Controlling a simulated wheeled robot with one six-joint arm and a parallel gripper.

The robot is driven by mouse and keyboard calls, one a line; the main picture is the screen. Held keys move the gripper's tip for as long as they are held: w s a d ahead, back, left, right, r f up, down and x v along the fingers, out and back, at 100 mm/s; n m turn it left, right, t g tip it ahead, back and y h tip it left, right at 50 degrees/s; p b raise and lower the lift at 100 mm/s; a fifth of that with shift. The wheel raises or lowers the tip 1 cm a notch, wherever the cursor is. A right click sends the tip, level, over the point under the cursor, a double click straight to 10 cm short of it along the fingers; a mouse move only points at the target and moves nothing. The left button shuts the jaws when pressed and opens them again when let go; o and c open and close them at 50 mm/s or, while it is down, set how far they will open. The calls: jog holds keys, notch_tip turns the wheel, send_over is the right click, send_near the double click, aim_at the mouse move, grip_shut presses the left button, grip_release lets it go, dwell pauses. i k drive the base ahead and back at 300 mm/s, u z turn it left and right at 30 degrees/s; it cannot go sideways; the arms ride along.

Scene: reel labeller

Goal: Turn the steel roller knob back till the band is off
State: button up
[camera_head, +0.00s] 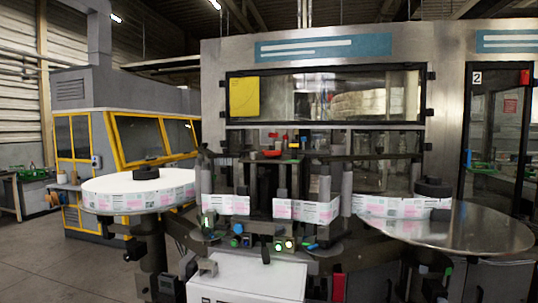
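The reel labeller stands ahead of me. A printed white and pink label band (300,210) crosses its middle, between a large left reel (137,192) and the right turntable (460,232). Several upright rollers stand along the band, among them a slim dark one (204,165) at left and a grey one (346,192) at right. Small coloured knobs and lit buttons (278,244) sit below the band. I cannot tell which part is the steel roller knob; it is too small or hidden. The band appears to lie along the rollers. My gripper is not in view.
A white box (250,278) stands low in front of the machine's middle. The right turntable juts toward me at right, the left reel at left. A grey and yellow machine (128,140) stands behind at left. The grey floor (75,268) is clear at lower left.

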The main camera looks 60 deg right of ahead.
aim_at(253, 186)
jog(key=u, duration=0.4)
jog(key=k, duration=0.1)
jog(key=z, duration=1.65)
